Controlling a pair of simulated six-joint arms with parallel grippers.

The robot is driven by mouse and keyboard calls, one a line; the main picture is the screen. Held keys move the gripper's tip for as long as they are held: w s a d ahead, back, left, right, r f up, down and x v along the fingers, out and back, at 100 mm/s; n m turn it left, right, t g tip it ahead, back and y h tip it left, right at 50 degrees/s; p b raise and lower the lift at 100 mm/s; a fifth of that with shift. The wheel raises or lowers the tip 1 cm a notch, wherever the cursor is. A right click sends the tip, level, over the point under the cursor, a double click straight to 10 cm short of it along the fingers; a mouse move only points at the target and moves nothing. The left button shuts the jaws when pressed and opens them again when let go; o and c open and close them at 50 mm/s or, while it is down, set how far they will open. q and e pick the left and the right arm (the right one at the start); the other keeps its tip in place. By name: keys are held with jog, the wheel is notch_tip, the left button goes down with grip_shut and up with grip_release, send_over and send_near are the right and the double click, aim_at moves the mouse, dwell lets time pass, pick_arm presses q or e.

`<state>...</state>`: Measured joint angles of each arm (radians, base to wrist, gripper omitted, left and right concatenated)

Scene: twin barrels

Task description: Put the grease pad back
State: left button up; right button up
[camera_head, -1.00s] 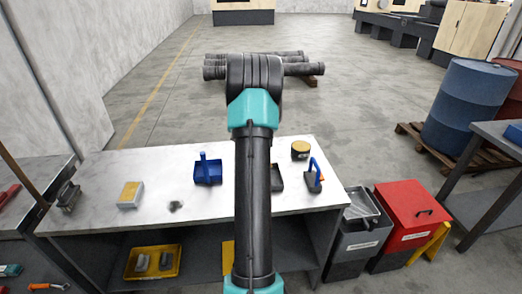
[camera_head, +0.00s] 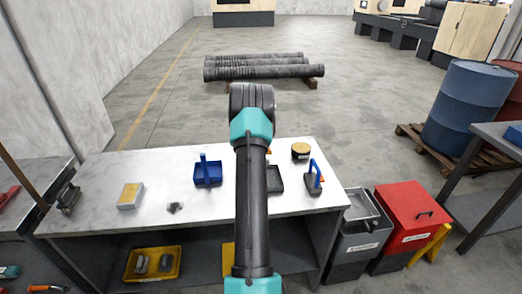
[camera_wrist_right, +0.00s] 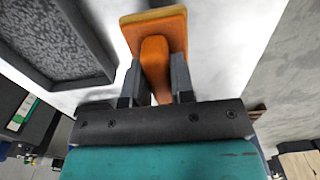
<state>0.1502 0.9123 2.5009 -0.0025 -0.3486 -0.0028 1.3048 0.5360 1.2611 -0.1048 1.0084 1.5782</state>
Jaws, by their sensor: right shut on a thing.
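An orange pad (camera_wrist_right: 155,35) with a tan layer along its far edge shows in the right wrist view. My right gripper (camera_wrist_right: 158,88) is shut on its orange handle. In the head view my arm hides the right gripper, and only a small orange bit (camera_head: 268,152) shows beside the arm. A dark tray with a mottled grey inside (camera_wrist_right: 50,40) lies left of the pad in the wrist view, apart from it. The tray's right part (camera_head: 276,180) shows beside the arm in the head view. My left gripper is not in view.
On the pale worktable (camera_head: 110,215) are a blue tray with a blue upright handle (camera_head: 207,172), a yellow-topped block (camera_head: 131,195), a round yellow-topped tin (camera_head: 300,151) and a blue-handled block (camera_head: 314,180). A dark smudge (camera_head: 175,208) marks the top. Bins (camera_head: 405,215) stand at right.

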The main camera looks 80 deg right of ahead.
jog(key=shift+d, duration=0.1)
jog(key=shift+d+f, duration=0.1)
jog(key=shift+f, duration=1.7)
jog(key=o, duration=0.8)
jog(key=shift+f, duration=0.1)
notch_tip(320, 180, up, 12)
jog(key=shift+r, duration=0.15)
jog(key=shift+w, duration=0.1)
